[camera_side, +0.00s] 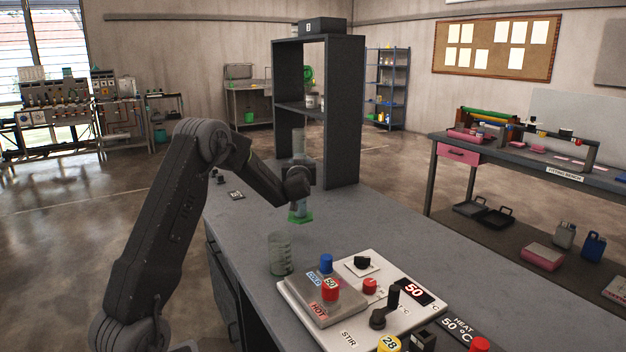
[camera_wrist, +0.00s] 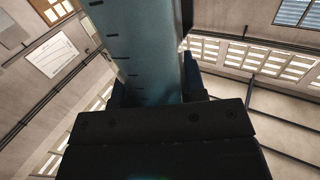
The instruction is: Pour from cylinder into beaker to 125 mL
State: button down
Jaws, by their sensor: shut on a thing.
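The cylinder (camera_side: 299,146) is a clear graduated tube with a green base, upright at the far part of the bench. My gripper (camera_side: 301,184) is shut around its lower half. In the wrist view the cylinder (camera_wrist: 140,45) fills the upper middle, pale blue with dark graduation marks, between the fingers of my gripper (camera_wrist: 155,92). I cannot tell whether its base touches the bench. The beaker (camera_side: 281,254) is a clear glass with markings, standing upright on the bench in front of the cylinder. No liquid shows clearly in it.
A hot-plate stirrer (camera_side: 350,300) with coloured knobs stands close to the right of the beaker. A tall dark shelf frame (camera_side: 343,115) rises just behind the cylinder. The bench right of the cylinder is clear.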

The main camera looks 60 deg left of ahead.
jog(key=s+a+r, duration=0.3)
jog(key=s+r, duration=0.1)
jog(key=s, duration=0.2)
jog(key=s+d+r, duration=0.1)
jog(key=d+r, duration=0.2)
jog(key=d, duration=0.6)
jog(key=s+d+r, duration=0.1)
jog(key=d+r, duration=0.1)
jog(key=d, duration=0.8)
jog(key=w+d+f+n, duration=0.1)
jog(key=w+f+n, duration=0.1)
jog(key=f+n, duration=0.2)
jog(key=w+d+f+n, duration=0.2)
jog(key=f+n, duration=0.3)
jog(key=n, duration=0.4)
jog(key=shift+w+f+n, duration=0.2)
jog(key=shift+w+n, duration=0.2)
jog(key=shift+w, duration=0.35)
